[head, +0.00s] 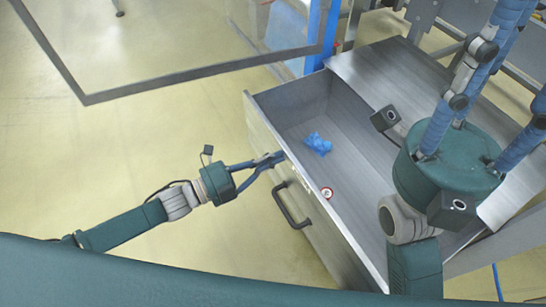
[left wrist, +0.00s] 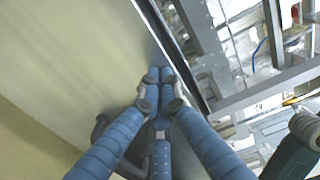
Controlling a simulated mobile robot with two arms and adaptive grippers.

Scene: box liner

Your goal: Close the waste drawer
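The waste drawer (head: 262,125) is a grey metal drawer, pulled open, with a dark bar handle (head: 292,205) on its front panel. Its front panel also fills the left of the left wrist view (left wrist: 75,60). My left gripper (head: 277,158) has its fingers drawn together, with the tips at the top edge of the drawer front, above the handle. In the left wrist view its fingertips (left wrist: 160,75) meet by the panel; nothing shows between them. My right gripper (head: 490,85) is over the drawer's right side, fingers spread and empty, tips partly out of frame.
A crumpled blue item (head: 318,143) and a small red-and-white round item (head: 327,192) lie inside the drawer. A grey metal top (head: 385,72) lies behind it. A dark-framed transparent panel (head: 200,72) stands at upper left. The yellowish floor before the drawer is clear.

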